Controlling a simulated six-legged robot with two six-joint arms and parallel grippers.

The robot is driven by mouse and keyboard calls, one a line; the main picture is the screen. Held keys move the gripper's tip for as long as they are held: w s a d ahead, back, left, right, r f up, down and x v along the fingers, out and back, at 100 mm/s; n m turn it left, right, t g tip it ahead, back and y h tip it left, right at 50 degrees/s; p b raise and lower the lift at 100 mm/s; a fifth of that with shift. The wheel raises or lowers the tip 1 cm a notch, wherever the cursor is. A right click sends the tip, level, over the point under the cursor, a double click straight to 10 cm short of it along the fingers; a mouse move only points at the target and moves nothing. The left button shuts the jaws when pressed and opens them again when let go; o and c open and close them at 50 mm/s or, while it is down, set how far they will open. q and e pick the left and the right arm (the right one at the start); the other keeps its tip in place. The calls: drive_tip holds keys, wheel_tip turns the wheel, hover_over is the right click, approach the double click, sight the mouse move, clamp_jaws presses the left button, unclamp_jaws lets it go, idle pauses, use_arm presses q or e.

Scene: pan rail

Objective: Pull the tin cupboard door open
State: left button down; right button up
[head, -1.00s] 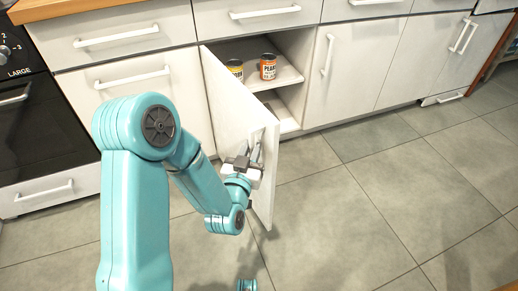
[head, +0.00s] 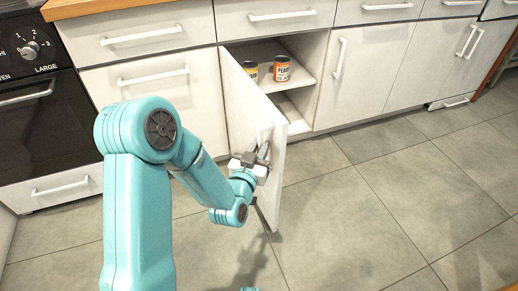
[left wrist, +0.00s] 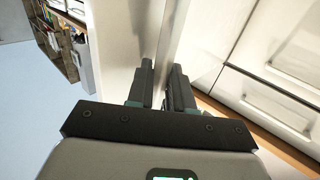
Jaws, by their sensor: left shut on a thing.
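The white tin cupboard door (head: 250,110) stands swung well out from the cupboard in the head view, hinged on its left side. The cupboard behind it is open and shows a shelf (head: 303,77) with an orange-labelled tin (head: 282,69) and a yellow-labelled tin (head: 251,70), partly behind the door. My left gripper (head: 264,152) is at the outer part of the door, shut on its handle, which the fingers mostly hide. The left wrist view shows the gripper fingers (left wrist: 160,85) close together against the pale door.
A black oven (head: 40,110) stands at the left. White drawers (head: 155,85) and closed cupboard doors (head: 355,75) line the wall. The grey tiled floor (head: 360,210) to the right of the door is clear.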

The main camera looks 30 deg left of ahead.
use_arm(q)
drive_tip(key=shift+w+a+r+y, duration=0.15)
drive_tip(key=shift+a+r+y, duration=0.15)
drive_tip(key=shift+a, duration=0.1)
drive_tip(key=c, duration=1.2)
unclamp_jaws()
drive_tip(key=shift+f, duration=0.15)
drive_tip(key=shift+d+f, duration=0.1)
drive_tip(key=shift+d, duration=0.05)
